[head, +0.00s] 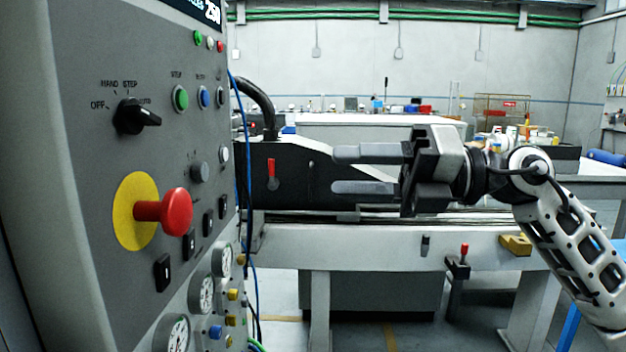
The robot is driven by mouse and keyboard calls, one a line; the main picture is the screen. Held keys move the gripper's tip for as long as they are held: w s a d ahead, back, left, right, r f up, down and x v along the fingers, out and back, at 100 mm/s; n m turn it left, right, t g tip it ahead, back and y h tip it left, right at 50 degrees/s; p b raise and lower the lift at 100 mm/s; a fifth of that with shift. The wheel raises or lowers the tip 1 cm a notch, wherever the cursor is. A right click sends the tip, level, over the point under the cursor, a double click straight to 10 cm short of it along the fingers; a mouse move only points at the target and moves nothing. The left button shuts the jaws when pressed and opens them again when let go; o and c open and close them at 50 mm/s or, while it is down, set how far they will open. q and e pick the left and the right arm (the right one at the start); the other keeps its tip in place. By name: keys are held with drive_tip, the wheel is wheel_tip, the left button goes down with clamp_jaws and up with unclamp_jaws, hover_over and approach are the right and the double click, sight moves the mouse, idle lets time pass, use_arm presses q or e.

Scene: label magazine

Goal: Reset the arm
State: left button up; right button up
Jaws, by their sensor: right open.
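My right gripper (362,170) comes in from the right with its two grey fingers pointing left. The fingers are apart with nothing between them. It is in front of the black machine housing (300,178), to the right of the grey control panel (90,160). A clear gap lies between the fingertips and the panel. My left gripper does not show.
The panel carries a red mushroom button (178,212) on a yellow disc, a black rotary switch (135,116), small buttons and gauges (201,296). Blue cables (246,150) hang along its edge. A grey machine bed (380,250) with a red-tipped lever (464,250) lies below the gripper.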

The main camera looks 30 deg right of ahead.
drive_tip(key=w+f+m+t+h+p, duration=0.1)
drive_tip(key=w+f+m+t+h, duration=0.15)
drive_tip(key=f+m, duration=0.6)
drive_tip(key=w+f+m+t+h, duration=0.1)
drive_tip(key=f+m+t+h, duration=0.3)
drive_tip(key=f+m, duration=0.4)
drive_tip(key=w+f+m+t+h+p, duration=0.1)
drive_tip(key=f+m+t+h, duration=0.2)
drive_tip(key=f+m, duration=0.5)
drive_tip(key=s+a+f+m+g, duration=0.3)
drive_tip(key=s+a+f, duration=0.1)
drive_tip(key=f, duration=0.2)
drive_tip(key=s+a+f+m+g+h, duration=0.1)
drive_tip(key=s+a+f+m+g, duration=0.2)
drive_tip(key=f, duration=0.4)
drive_tip(key=s+a+f+m+g+h+p, duration=0.1)
drive_tip(key=s+a+f+m+g, duration=0.2)
drive_tip(key=s+a+f, duration=0.2)
wheel_tip(320, 180, down, 2)
drive_tip(key=shift+s+a+f, duration=0.25)
drive_tip(key=shift+s+a, duration=0.15)
drive_tip(key=shift+a, duration=0.2)
